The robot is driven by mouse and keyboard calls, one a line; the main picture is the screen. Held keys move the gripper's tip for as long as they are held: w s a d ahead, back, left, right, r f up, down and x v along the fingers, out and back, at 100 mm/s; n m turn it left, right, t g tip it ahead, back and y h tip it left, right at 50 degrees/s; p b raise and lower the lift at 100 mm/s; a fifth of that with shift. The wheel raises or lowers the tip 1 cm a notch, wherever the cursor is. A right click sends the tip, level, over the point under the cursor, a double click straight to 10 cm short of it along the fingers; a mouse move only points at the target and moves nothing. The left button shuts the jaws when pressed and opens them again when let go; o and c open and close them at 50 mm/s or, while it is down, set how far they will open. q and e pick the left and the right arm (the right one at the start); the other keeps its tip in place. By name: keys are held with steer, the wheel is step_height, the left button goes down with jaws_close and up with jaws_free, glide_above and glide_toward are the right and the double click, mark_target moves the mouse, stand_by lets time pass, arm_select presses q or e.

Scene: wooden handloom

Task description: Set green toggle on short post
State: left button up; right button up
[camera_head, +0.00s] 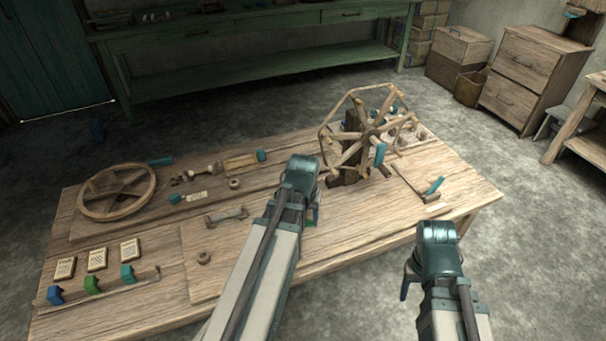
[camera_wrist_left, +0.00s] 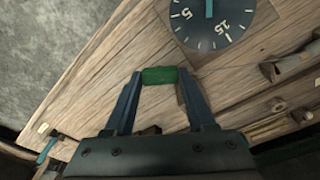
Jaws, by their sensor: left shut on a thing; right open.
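A dark round dial (camera_wrist_left: 212,18) with numbers lies beyond my left fingers. A spoked wooden reel (camera_head: 368,135) stands close behind my left gripper. At left are a wooden wheel (camera_head: 116,190) and a rail (camera_head: 130,287) with blue, green and teal pieces.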

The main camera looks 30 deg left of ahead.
arm_select(q)
steer(key=w+a+r+n+p, duration=0.1)
steer(key=w+a+r+p, duration=0.2)
steer(key=w+a+r, duration=0.2)
steer(key=w+a, duration=0.3)
steer(key=shift+a+r+p, duration=0.15)
steer(key=shift+a+p, duration=0.05)
steer(key=shift+p, duration=0.2)
arm_select(e)
step_height(320, 180, up, 5)
steer(key=shift+r, duration=0.15)
arm_select(q)
step_height(320, 180, down, 5)
steer(key=b, duration=0.5)
steer(key=shift+r, duration=0.1)
arm_select(e)
step_height(320, 180, down, 5)
steer(key=shift+r, duration=0.1)
arm_select(q)
steer(key=o, duration=1.4)
